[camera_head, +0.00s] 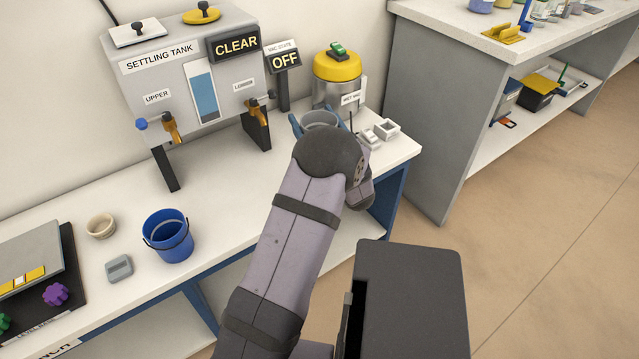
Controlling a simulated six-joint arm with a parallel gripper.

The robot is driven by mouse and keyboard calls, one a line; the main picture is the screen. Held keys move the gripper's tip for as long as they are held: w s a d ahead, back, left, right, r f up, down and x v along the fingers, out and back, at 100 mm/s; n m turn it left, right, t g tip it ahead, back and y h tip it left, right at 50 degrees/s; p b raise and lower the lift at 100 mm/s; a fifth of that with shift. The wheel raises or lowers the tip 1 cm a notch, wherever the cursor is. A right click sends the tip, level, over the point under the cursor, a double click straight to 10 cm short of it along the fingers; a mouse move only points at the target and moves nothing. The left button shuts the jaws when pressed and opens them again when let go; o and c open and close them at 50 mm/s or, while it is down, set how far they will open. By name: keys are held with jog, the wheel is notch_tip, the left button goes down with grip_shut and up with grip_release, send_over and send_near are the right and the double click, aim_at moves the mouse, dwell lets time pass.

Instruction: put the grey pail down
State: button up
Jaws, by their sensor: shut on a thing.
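The grey pail (320,117) shows only its upper rim and part of its inside, behind my arm's dark wrist joint. My gripper (319,121) has a blue finger on each side of the pail and is shut on it.
The settling tank (190,75) with two taps stands left, its sign reading CLEAR. The yellow-lidded canister (337,80) is close behind the pail, small white trays (386,129) to its right. A blue bucket (168,236) stands front left. The bench (215,195) is bare below the tank.

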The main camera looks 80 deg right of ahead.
dwell(0.3)
jog(key=shift+f+b, duration=0.6)
jog(key=shift+f, duration=4.2)
jog(key=shift+f, duration=0.1)
jog(key=shift+f, duration=0.15)
jog(key=o, duration=1.1)
jog(key=shift+v, duration=2.5)
